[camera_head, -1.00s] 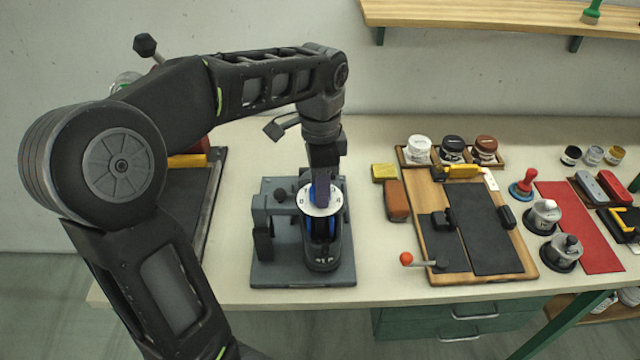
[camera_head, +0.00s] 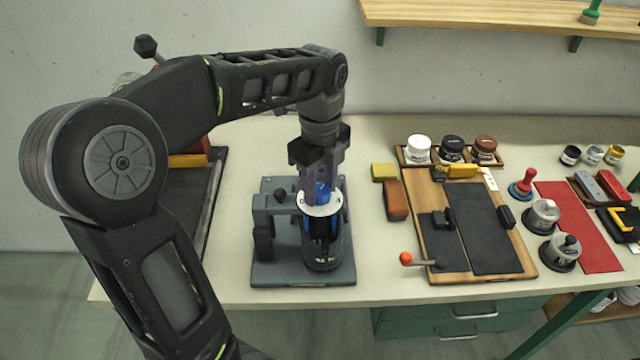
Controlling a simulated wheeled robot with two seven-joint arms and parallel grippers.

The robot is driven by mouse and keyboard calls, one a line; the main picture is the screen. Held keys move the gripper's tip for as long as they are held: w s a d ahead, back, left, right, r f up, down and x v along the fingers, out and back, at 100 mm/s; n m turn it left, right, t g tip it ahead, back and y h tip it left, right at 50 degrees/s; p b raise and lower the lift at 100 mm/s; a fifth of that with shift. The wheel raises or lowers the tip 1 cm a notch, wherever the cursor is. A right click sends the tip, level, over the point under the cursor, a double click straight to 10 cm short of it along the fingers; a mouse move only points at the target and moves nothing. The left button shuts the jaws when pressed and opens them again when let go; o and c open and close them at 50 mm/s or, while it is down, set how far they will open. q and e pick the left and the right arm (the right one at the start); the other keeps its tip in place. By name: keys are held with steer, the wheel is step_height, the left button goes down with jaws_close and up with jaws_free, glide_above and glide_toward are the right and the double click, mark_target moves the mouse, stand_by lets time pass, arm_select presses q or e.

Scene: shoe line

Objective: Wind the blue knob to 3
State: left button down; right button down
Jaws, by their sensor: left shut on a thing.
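The blue knob (camera_head: 323,192) stands over a round white dial plate (camera_head: 321,209) on a grey machine (camera_head: 270,270) at the bench's front edge. The dial has dark marks that are too small to read here. My left gripper (camera_head: 321,190) reaches down from above and is shut on the blue knob, with its fingers at the knob's sides. The fingers hide part of the knob and the back of the dial. The knob's pointing direction cannot be told. My right gripper is not in view.
A lever with an orange-red ball (camera_head: 406,258) sticks out from a wooden board (camera_head: 432,278) to the right. A brown block (camera_head: 396,200) and a yellow sponge (camera_head: 384,172) lie between board and machine. Jars (camera_head: 452,148) stand behind the board. A dark panel (camera_head: 190,205) lies at left.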

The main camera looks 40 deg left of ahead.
arm_select(q)
steer(key=shift+m, duration=1.2)
steer(key=c, duration=0.9)
jaws_free()
steer(key=shift+o, duration=0.2)
steer(key=shift+r, duration=0.15)
